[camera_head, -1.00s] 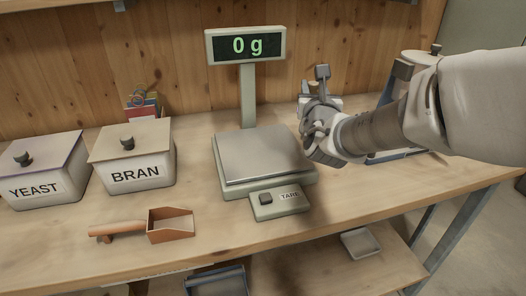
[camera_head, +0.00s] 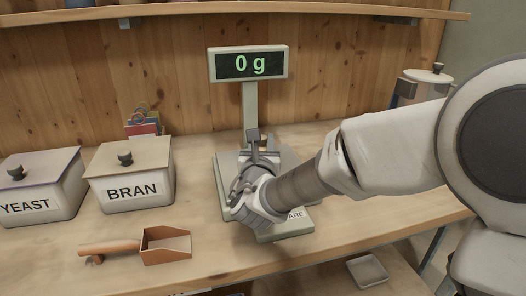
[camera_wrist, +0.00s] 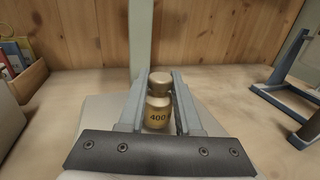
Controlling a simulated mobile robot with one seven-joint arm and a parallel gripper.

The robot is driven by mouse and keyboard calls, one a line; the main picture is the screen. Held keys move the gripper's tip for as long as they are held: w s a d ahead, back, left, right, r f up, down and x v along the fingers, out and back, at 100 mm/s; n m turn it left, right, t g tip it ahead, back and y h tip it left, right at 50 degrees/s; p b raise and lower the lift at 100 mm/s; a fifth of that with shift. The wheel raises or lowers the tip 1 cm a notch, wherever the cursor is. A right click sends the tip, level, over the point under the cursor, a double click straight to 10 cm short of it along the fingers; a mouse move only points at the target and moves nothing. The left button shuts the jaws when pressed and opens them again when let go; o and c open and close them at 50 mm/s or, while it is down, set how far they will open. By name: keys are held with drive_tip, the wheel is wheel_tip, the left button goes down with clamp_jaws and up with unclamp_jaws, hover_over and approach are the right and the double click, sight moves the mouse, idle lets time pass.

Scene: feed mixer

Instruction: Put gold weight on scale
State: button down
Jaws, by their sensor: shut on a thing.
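The gold weight (camera_wrist: 157,114), marked 400, stands upright between the fingers of my gripper (camera_wrist: 158,80) in the wrist view. My gripper is shut on it. In the head view my gripper (camera_head: 262,150) is over the scale (camera_head: 224,190), and the weight is hidden there. The scale's display (camera_head: 248,64) reads 0 g on its post. My wrist hides much of the scale's plate and part of the TARE panel (camera_head: 287,228). I cannot tell how far the weight is above the plate.
A BRAN box (camera_head: 130,175) and a YEAST box (camera_head: 38,187) stand at the left, lidded. An orange scoop (camera_head: 165,246) lies in front of them. A lidded container (camera_head: 425,82) stands at the back right. The wooden wall is behind the scale.

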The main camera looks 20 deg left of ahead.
drive_tip(key=shift+f, duration=0.95)
drive_tip(key=shift+r, duration=0.1)
drive_tip(key=c, duration=0.6)
unclamp_jaws()
drive_tip(key=p+v, duration=0.1)
drive_tip(key=v, duration=1.1)
